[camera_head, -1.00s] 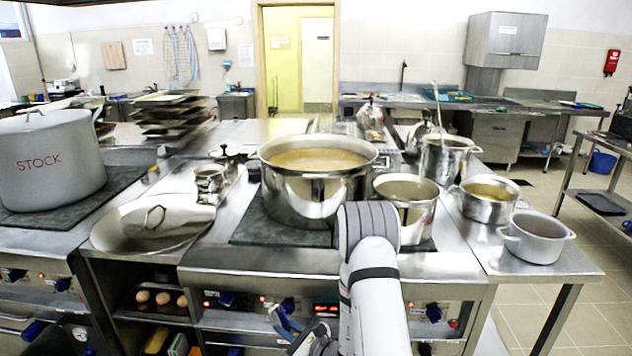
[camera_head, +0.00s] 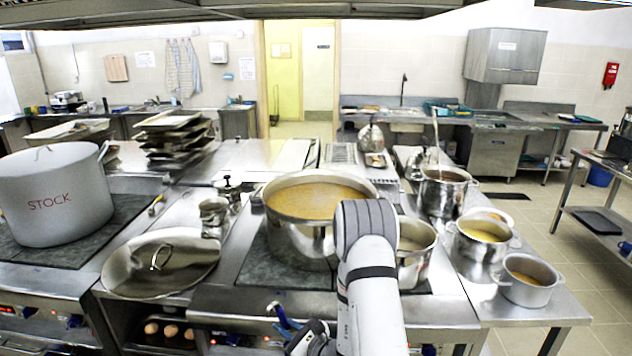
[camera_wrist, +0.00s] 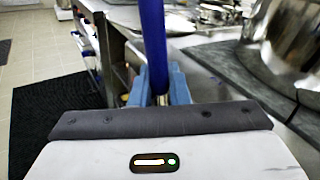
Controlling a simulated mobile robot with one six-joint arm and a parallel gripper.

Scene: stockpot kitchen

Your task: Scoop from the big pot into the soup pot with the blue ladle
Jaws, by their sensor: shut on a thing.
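The wide steel big pot (camera_head: 318,235) stands open on the middle range, holding yellow-brown broth. Several smaller open pots stand to its right; I cannot tell which is the soup pot. One is partly behind my arm (camera_head: 415,263), one holds yellow soup (camera_head: 480,252), and a small one (camera_head: 527,290) has brownish contents. My gripper (camera_wrist: 160,88) is shut on the blue ladle's handle (camera_wrist: 151,35) in the wrist view. The ladle's bowl is not visible. In the head view my gripper is low, in front of the range and left of my arm.
A lidded pot marked STOCK (camera_head: 52,195) stands at left. A tall pot (camera_head: 444,192) with a utensil handle stands at right. Stacked trays (camera_head: 173,140) are behind. Floor at right is open.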

